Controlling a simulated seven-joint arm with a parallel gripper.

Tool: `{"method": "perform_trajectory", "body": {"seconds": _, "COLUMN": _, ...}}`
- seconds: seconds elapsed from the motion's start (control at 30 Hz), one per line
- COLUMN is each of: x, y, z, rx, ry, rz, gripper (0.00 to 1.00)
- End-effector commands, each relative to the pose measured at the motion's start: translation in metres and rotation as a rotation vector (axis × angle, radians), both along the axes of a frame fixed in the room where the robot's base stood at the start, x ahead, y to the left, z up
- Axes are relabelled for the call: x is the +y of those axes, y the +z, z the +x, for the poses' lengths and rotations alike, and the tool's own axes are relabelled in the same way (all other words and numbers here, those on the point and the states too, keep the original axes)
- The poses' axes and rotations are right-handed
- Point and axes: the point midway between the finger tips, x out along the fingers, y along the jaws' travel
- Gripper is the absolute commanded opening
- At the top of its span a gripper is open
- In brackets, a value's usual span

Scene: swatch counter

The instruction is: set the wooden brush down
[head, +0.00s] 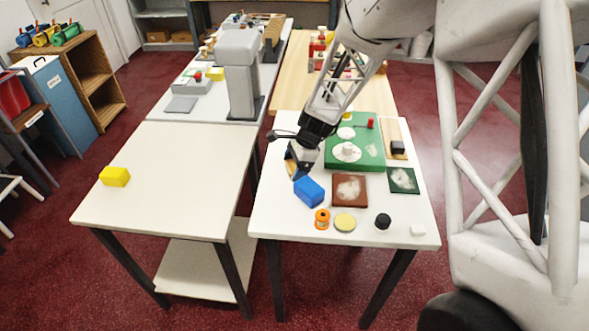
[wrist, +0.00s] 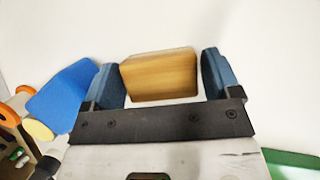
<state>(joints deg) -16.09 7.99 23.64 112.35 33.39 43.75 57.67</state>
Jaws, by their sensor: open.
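The wooden brush (wrist: 160,76) shows in the wrist view as a tan wood-grained block between the two blue fingers of my gripper (wrist: 161,78). The fingers are open, with a narrow gap on each side of the block. In the head view my gripper (head: 300,166) is low over the left edge of the right white table (head: 268,213). A bit of the tan brush (head: 290,165) shows beside the fingers there; the rest is hidden. Its underside is hidden too, so I cannot tell for certain that it rests on the table.
A blue block (head: 309,191) stands close in front of my gripper. A brown square (head: 350,190), a green board (head: 371,158), an orange spool (head: 322,219) and a black knob (head: 382,221) lie to the right. The left table (head: 170,205) holds only a yellow block (head: 114,177) near its left edge.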

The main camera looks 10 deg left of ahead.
Motion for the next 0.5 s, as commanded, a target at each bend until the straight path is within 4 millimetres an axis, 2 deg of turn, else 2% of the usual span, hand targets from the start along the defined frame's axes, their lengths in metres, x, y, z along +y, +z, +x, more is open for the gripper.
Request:
{"method": "perform_trajectory", "body": {"seconds": 0.03, "x": 0.0000, "y": 0.0000, "z": 0.0000, "rx": 0.000, "ry": 0.000, "rz": 0.000, "gripper": 0.78}}
{"method": "perform_trajectory", "body": {"seconds": 0.27, "x": 0.0000, "y": 0.0001, "z": 0.0001, "rx": 0.000, "ry": 0.000, "rz": 0.000, "gripper": 0.43}}
{"method": "perform_trajectory", "body": {"seconds": 0.5, "x": 0.0000, "y": 0.0009, "z": 0.0001, "rx": 0.000, "ry": 0.000, "rz": 0.000, "gripper": 0.42}}
